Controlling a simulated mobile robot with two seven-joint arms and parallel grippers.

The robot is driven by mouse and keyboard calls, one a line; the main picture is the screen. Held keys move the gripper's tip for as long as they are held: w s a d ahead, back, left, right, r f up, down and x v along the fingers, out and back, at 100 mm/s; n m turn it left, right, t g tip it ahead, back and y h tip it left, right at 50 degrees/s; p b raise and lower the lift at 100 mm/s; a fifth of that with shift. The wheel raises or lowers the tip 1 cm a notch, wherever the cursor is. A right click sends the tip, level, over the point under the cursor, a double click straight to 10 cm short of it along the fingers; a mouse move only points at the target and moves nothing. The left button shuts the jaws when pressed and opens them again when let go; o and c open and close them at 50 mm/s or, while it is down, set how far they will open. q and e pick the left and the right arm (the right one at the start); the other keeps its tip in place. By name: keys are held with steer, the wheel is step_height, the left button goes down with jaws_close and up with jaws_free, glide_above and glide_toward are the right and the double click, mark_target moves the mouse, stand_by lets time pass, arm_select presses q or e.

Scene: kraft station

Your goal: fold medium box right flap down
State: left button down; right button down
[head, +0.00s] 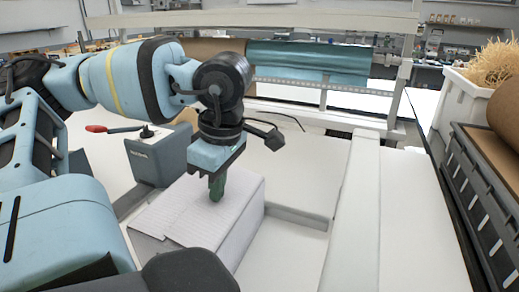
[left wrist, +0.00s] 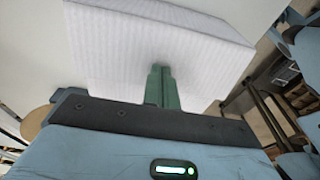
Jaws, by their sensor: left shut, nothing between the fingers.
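The white corrugated box (head: 238,228) stands on the work surface near the middle of the head view. Flat panels (head: 178,205) show across its top, with one edge line between them; I cannot tell exactly how each flap lies. My left gripper (head: 216,194) points down over the box top, its green fingers together with nothing between them. The fingertips are at or just above the top panel; contact is unclear. In the left wrist view the closed fingers (left wrist: 160,80) reach toward the white box (left wrist: 150,35). My right gripper is not in view.
A grey-blue device with a red-handled lever (head: 160,155) stands left of the box. Behind is a frame with a teal roll (head: 310,62). At right are a white bin of straw-like filler (head: 458,105) and a dark crate (head: 490,195). The white surface right of the box is clear.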

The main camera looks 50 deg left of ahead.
arm_select(q)
steer(key=shift+f, duration=0.4)
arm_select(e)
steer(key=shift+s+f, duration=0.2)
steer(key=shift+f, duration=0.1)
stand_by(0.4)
